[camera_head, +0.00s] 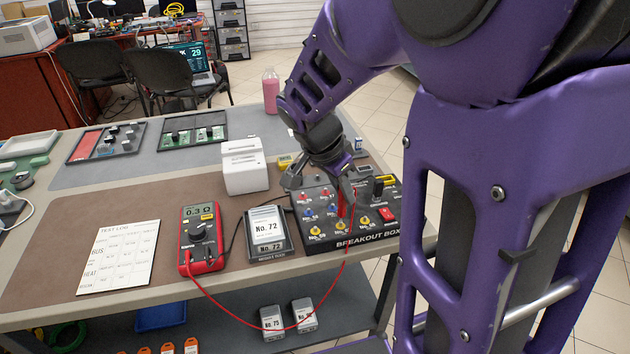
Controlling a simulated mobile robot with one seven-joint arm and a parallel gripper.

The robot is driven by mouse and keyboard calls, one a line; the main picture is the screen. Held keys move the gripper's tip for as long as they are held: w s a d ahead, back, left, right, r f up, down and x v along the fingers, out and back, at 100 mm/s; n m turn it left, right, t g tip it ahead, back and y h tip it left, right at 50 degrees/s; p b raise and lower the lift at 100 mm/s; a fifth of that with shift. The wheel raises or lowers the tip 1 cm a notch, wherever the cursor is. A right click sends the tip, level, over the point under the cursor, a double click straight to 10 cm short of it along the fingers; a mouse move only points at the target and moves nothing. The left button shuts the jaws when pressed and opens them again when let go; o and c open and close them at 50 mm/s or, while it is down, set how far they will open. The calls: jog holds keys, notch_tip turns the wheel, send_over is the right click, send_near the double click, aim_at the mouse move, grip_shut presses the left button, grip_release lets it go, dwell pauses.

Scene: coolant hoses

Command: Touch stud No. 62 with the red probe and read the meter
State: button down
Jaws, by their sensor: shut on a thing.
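My gripper (338,180) is over the breakout box (378,232), shut on the red probe (342,205). The probe points down among the box's studs, close to the front row with yellow tops. I cannot tell whether its tip touches a stud. The stud labels are too small to read surely, so I cannot pick out No. 62. The red meter (201,240) lies left of the box, and its display (198,212) appears to read 0.3 Ω. A red lead runs from the meter, droops below the table edge and rises to the probe.
A dark unit labelled No. 72 (267,227) stands between meter and box. A test log sheet (120,256) lies at left, a white printer-like box (244,167) behind. A pink bottle (270,90) stands at the back edge. Two labelled units (272,320) sit on the lower shelf.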

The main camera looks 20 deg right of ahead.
jog(key=shift+f, duration=0.1)
dwell(0.3)
jog(key=shift+r+p, duration=2.15)
jog(key=shift+r, duration=1.45)
